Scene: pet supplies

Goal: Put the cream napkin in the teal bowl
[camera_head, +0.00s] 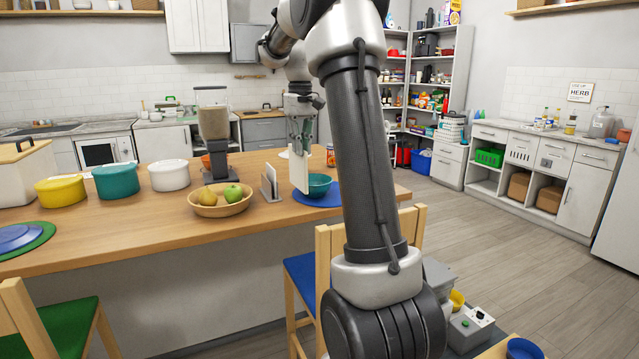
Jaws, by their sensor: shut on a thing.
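The cream napkin (299,174) hangs upright as a thin flat sheet from my gripper (300,146), which is shut on its upper part and points down over the counter. The teal bowl (321,186) stands on a round blue mat (327,200) near the right end of the counter. The napkin's lower end overlaps the bowl's left side in the picture. From this one view I cannot tell whether it is above the bowl or in front of it. The bowl's right side lies close to my arm in the picture.
A napkin holder (270,184) stands left of the bowl. A wooden fruit bowl (221,208) is further left. A dispenser (213,125) and yellow (61,192), teal (116,181) and white (169,176) pots stand along the counter. A blue-seated chair (302,275) is in front.

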